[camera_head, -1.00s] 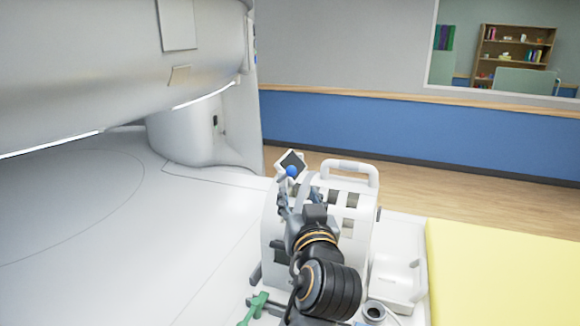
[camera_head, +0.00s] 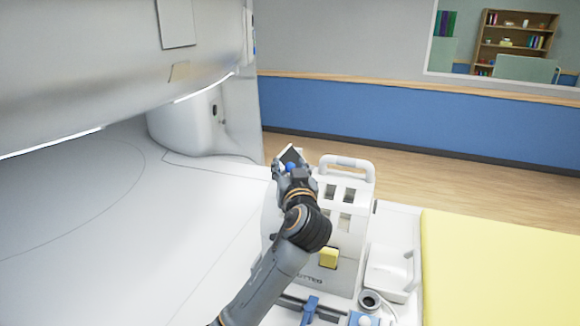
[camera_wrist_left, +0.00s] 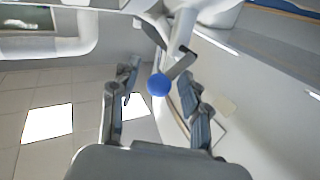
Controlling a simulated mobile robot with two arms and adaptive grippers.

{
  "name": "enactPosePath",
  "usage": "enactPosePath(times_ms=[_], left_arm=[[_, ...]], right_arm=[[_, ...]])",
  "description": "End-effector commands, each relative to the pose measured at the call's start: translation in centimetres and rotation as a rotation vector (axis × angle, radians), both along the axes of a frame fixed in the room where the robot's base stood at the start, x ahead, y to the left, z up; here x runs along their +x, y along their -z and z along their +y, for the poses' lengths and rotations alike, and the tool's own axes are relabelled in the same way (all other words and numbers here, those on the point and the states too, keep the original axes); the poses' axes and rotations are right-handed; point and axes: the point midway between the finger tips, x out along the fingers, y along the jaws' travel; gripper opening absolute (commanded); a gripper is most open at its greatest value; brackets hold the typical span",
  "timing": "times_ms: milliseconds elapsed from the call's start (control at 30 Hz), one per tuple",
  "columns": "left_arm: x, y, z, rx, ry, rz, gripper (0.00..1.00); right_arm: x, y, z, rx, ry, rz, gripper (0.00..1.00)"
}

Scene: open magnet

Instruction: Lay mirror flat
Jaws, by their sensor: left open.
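The mirror (camera_head: 291,155), a small tilted square with a dark face and pale edge, stands at the top left of the white panelled unit. A blue ball (camera_head: 289,167) sits at its lower edge. My left gripper (camera_head: 285,171) is at the ball, just below the mirror, and covers part of both. In the left wrist view the blue ball (camera_wrist_left: 158,84) lies between the spread fingers of my open left gripper (camera_wrist_left: 158,76). I cannot tell whether a finger touches it. My right gripper is not in view.
The white unit (camera_head: 345,240) has a top handle, several windows and a yellow block (camera_head: 328,257). A blue lever (camera_head: 310,308) is at its foot. A white tray (camera_head: 388,268) and yellow pad (camera_head: 500,270) lie right. The large white magnet (camera_head: 110,60) overhangs the left.

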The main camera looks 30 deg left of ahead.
Motion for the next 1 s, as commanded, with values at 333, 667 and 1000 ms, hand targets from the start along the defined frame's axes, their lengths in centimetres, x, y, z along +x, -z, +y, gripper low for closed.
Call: enactPosePath(times_ms=[333, 667, 1000], left_arm=[[0.0, 0.0, 0.0, 0.000, 0.000, 0.000, 0.00], [-0.1, -0.2, 0.1, -0.060, 0.001, -0.015, 0.00], [-0.2, -1.1, 0.9, -0.302, 0.002, -0.073, 0.00]], right_arm=[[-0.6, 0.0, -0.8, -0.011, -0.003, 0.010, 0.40], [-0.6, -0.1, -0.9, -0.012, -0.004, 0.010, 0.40], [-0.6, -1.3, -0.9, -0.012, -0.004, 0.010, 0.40]])
